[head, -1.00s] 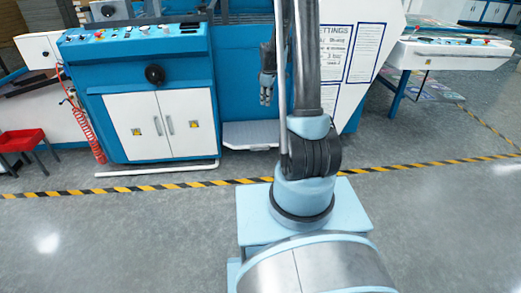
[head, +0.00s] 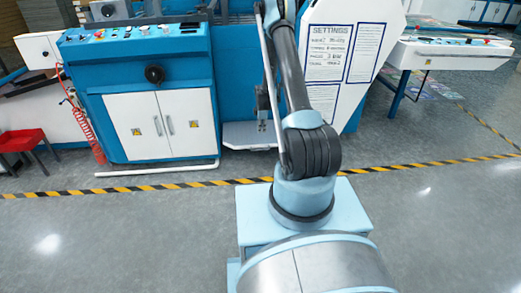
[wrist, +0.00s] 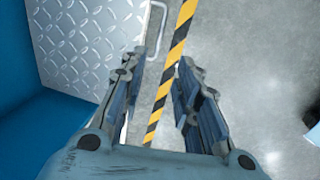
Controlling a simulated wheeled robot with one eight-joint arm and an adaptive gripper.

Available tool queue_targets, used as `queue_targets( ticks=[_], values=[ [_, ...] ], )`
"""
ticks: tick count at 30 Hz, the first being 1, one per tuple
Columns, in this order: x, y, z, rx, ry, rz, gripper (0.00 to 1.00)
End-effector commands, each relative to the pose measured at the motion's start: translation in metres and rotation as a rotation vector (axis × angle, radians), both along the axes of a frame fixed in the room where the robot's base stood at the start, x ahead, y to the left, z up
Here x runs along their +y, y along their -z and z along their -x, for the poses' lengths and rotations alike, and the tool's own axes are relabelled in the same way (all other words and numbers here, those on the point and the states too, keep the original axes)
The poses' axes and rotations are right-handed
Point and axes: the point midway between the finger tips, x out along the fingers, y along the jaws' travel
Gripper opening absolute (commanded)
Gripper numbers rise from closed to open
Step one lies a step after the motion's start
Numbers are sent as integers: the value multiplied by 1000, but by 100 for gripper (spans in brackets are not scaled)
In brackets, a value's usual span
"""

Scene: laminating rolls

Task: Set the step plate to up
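The step plate (head: 252,134) is a pale metal plate low at the front of the blue machine. It lies flat, jutting out just above the floor. In the wrist view its diamond-patterned top (wrist: 85,38) fills the upper left, with a pale bent bar (wrist: 157,30) at its right edge. My gripper (head: 264,112) points down over the plate in the head view, partly hidden by my arm. In the wrist view my gripper (wrist: 160,65) is open and empty, its fingers apart, with floor and striped tape showing between them. I see no contact with the plate.
The blue machine (head: 155,58) with white cabinet doors (head: 162,125) stands left of the plate. A white settings panel (head: 345,60) is to the right. Black-yellow floor tape (head: 130,188) crosses in front. Open grey floor (head: 440,205) lies at the right.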

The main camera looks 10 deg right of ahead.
Motion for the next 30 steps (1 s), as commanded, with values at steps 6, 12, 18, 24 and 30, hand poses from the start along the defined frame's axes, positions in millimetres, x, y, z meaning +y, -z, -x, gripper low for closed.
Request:
queue_targets(
  ticks=[6,12,18,24,30],
  values=[
    [0,13,-2,0,-13,2,30],
    [0,33,-6,0,-12,2,30],
    [1,59,-11,0,-12,2,30],
    [1,85,-16,0,-12,2,30],
    [1,111,-21,0,-12,2,30]
  ],
)
